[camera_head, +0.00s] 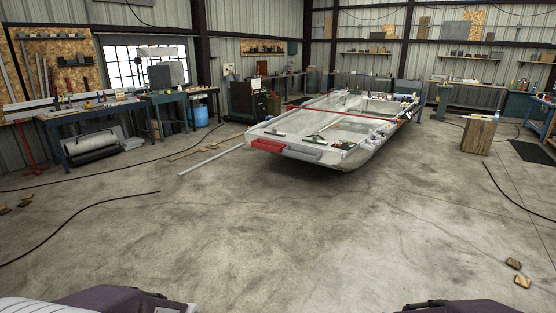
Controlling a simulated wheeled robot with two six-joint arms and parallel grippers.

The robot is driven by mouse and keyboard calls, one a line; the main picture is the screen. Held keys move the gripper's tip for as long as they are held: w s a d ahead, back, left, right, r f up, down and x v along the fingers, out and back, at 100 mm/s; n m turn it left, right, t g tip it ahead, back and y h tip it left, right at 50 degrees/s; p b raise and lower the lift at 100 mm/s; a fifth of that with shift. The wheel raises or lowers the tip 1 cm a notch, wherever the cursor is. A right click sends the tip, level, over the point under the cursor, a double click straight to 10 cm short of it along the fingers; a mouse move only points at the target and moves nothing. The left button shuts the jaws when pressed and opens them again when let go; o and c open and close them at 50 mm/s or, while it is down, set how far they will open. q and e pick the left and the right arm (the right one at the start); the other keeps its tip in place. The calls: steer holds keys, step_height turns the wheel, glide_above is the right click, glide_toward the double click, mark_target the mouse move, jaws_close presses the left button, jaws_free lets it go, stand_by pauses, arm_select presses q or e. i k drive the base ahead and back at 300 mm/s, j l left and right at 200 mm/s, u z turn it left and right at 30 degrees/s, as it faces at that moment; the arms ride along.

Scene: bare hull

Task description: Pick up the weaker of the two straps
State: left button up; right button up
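A pale bare hull (350,158) stands in the middle distance, its near end facing me. A red band-like piece (268,145) and a grey one (302,153) sit side by side on the near edge. A thin red band (345,113) runs across the hull further back. From here I cannot tell for sure which of these are straps, nor see wear on them. Only dark parts of my own arms show at the bottom edge; neither gripper is in view, and both are far from the hull.
Open concrete floor lies between me and the hull. A dark cable (80,222) lies at left, another (515,200) at right. A pale bar (210,159) lies left of the hull. Small wood blocks (522,281) lie at lower right. Workbenches (95,108) line the left wall; a wooden stand (478,135) is at right.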

mark_target(314, 140)
steer(key=i+u, duration=0.15)
steer(key=i, duration=3.35)
steer(key=i+z, duration=0.15)
steer(key=i, duration=0.35)
steer(key=i+j+z, duration=0.1)
steer(key=i, duration=0.35)
steer(key=i+j+z, duration=0.15)
steer(key=i, duration=0.35)
steer(key=i+j+z, duration=0.1)
steer(key=i+j, duration=0.15)
steer(key=i, duration=0.2)
steer(key=i+j+z, duration=0.15)
steer(key=i, duration=0.35)
steer(key=j, duration=0.1)
